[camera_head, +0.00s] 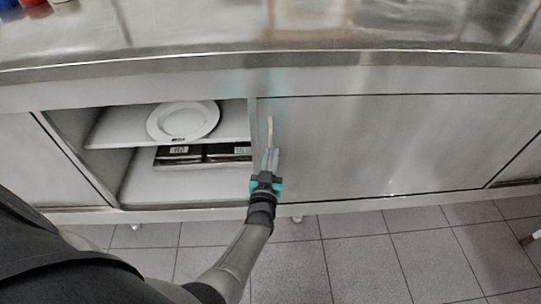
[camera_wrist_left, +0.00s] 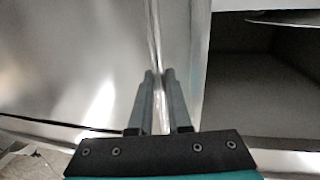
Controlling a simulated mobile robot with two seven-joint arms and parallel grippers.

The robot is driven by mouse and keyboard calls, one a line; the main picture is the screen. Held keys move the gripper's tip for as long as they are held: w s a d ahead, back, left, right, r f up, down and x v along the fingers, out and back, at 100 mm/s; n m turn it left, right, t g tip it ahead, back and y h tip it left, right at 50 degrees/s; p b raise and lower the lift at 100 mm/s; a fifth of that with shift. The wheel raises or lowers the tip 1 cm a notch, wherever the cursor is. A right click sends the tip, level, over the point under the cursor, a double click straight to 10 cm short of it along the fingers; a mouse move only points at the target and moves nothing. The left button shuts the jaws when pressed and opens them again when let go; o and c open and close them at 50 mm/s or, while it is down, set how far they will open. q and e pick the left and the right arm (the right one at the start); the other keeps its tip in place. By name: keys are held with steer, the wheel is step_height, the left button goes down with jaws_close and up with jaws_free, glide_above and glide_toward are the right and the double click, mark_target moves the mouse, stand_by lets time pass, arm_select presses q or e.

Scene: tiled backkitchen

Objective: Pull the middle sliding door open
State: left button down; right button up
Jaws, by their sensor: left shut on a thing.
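The middle sliding door (camera_head: 370,145) is a broad steel panel under the counter, in the head view right of an open compartment. Its upright handle (camera_head: 270,128) is a thin pale bar near the door's left edge. My left gripper (camera_head: 270,158) is shut on the lower part of this handle. In the left wrist view, the fingers of my left gripper (camera_wrist_left: 160,76) stand on both sides of the handle (camera_wrist_left: 153,30), with the door (camera_wrist_left: 80,60) to the left. The contact between fingers and handle is partly hidden. My right gripper is in neither view.
The open compartment holds a white plate (camera_head: 183,121) on its shelf and dark boxes (camera_head: 200,153) below. The steel counter (camera_head: 300,30) overhangs the doors. Another steel panel (camera_head: 45,165) stands at the left.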

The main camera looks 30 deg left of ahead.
arm_select(q)
steer(key=shift+w+d, duration=0.15)
steer(key=shift+d, duration=0.05)
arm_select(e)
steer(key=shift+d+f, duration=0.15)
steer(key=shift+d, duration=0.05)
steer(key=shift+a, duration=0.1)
arm_select(q)
steer(key=c, duration=0.9)
jaws_free()
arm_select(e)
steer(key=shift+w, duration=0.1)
arm_select(q)
steer(key=shift+o, duration=0.2)
